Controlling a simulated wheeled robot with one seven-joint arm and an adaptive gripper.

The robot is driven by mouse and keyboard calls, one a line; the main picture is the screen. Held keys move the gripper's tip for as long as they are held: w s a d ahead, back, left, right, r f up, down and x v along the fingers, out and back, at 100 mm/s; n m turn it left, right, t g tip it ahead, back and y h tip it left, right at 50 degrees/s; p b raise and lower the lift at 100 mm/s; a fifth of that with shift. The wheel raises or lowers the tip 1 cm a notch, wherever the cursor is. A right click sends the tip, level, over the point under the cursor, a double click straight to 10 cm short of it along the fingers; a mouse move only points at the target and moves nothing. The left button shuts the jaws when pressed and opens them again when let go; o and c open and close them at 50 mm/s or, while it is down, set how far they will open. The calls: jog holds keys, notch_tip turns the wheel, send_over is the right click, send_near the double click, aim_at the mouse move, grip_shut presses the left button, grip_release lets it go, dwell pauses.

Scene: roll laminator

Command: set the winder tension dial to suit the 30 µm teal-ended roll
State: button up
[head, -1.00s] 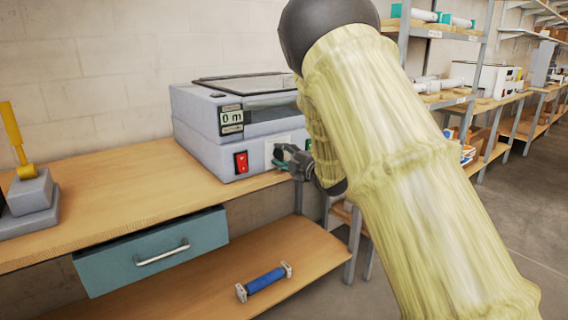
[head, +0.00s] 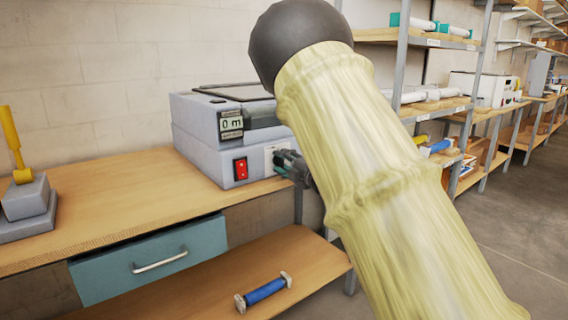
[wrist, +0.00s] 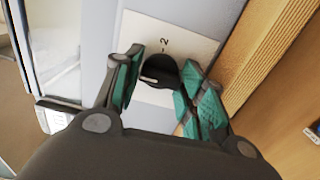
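The tension dial (wrist: 160,71) is a small black knob with a white pointer mark, on a white plate (wrist: 190,42) with a "2" printed beside it. It is on the front of the grey laminator (head: 205,150), right of a red switch. My gripper (wrist: 163,60) has its teal-padded fingers on either side of the knob. The right finger is very close to it or touching; a small gap shows at the left finger. In the head view my gripper (head: 280,163) is at the panel and hides the knob. Teal-ended rolls (head: 415,22) lie on the upper shelf.
The red switch (head: 241,168) is left of the dial plate. A teal drawer (head: 150,262) stands partly out below the bench (head: 110,205). A blue roller (head: 264,291) lies on the lower shelf. A yellow-handled device (head: 20,190) stands at left.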

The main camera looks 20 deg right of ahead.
jog(key=o, duration=0.3)
jog(key=shift+d, duration=0.15)
jog(key=shift+a, duration=0.2)
jog(key=v, duration=1.2)
